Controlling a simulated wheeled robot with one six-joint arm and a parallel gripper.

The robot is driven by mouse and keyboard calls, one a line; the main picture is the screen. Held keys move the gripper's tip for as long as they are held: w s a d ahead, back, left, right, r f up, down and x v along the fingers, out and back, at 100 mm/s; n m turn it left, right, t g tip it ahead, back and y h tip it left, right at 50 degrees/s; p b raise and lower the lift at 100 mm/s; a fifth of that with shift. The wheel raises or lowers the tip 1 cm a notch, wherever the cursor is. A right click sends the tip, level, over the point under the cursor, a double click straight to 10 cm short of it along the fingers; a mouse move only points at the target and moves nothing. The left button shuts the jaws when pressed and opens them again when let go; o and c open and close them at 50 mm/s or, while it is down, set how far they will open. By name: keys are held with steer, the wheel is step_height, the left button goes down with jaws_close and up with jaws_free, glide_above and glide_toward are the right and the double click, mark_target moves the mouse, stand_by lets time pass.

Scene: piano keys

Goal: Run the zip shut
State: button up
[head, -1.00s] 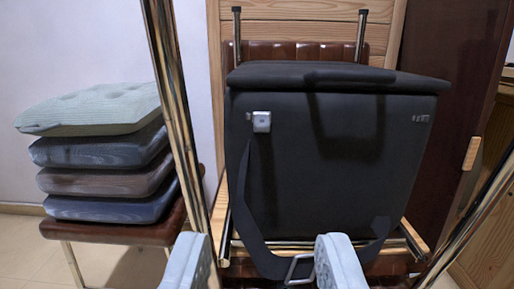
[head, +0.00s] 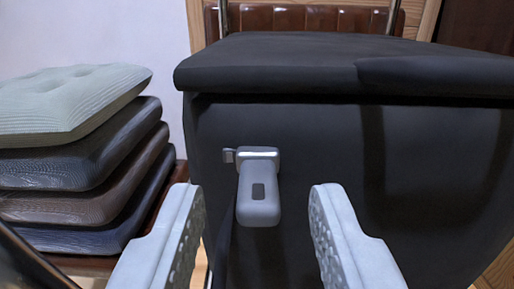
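A black bag (head: 330,240) fills the middle and right of the view, with a flat lid-like top (head: 300,62). A grey zip pull (head: 258,195) hangs on its front face, left of the middle, below the top edge. A small metal piece (head: 229,156) sits at the left of the pull's head. My gripper (head: 257,208) is open, with one light grey finger on each side of the pull. Neither finger appears to touch it. The zip's teeth and track are too dark to make out.
A stack of cushions (head: 75,105), pale green on top and darker below, stands on a brown seat at the left. A brown padded chair back (head: 300,20) is behind the bag. The space between my fingers holds only the pull.

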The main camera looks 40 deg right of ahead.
steer(key=shift+x, duration=0.8)
jaws_close()
steer(key=s+d, duration=1.1)
steer(key=d, duration=0.4)
steer(key=shift+s+d, duration=0.2)
steer(key=shift+d, duration=0.1)
jaws_free()
steer(key=shift+s+d, duration=0.1)
steer(key=shift+d, duration=0.1)
steer(key=shift+a, duration=0.1)
steer(key=v, duration=1.7)
steer(key=shift+s, duration=0.15)
